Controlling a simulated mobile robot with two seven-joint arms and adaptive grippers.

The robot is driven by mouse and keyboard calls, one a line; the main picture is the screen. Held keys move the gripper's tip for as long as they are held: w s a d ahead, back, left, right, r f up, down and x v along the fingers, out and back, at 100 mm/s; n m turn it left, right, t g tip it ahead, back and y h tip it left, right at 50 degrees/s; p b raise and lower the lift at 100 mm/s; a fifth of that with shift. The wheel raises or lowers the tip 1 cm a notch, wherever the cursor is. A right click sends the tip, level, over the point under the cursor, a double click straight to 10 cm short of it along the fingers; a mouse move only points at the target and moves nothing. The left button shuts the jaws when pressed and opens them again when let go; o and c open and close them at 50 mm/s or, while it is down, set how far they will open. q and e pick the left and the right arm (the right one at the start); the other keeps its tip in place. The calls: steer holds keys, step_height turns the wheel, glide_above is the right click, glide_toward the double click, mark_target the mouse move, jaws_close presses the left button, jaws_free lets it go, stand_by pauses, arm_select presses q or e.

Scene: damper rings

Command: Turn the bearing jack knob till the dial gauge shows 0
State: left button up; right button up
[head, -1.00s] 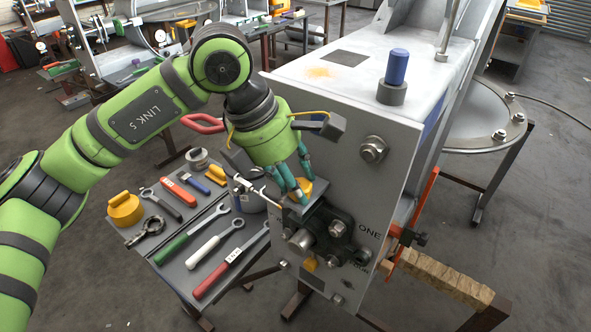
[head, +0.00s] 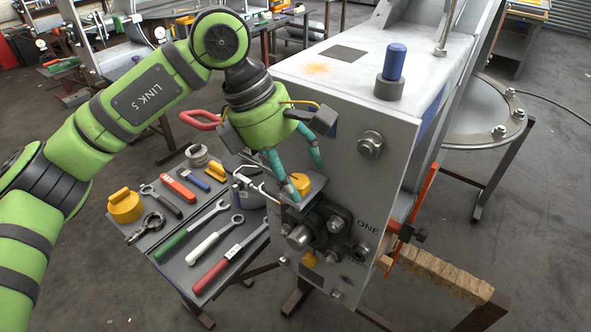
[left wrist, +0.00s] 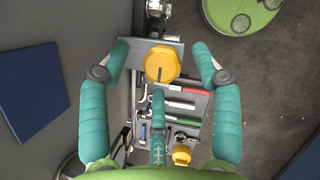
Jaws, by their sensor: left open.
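A yellow knob (head: 301,182) sits on a small grey bracket above the dark bearing housing (head: 326,232) on the machine's front plate. The left wrist view shows it from above, with a dark line on its top (left wrist: 162,64). My left gripper (head: 306,177) has its teal fingers spread above and around the knob; the left wrist view shows gaps between the fingertips (left wrist: 160,50) and the knob. I cannot make out the dial gauge or its reading. My right gripper is not in view.
A tool tray (head: 184,262) with several wrenches stands left of the machine. A yellow weight-like object (head: 125,207) lies on its left part. The grey machine body (head: 300,85) rises close to the right of my gripper. An orange clamp (head: 408,225) sticks out at the plate's right edge.

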arm_select(q)
steer(key=shift+a+r, duration=0.2)
steer(key=shift+r, duration=0.25)
steer(key=p+v, duration=0.3)
steer(key=v, duration=0.3)
stand_by(0.4)
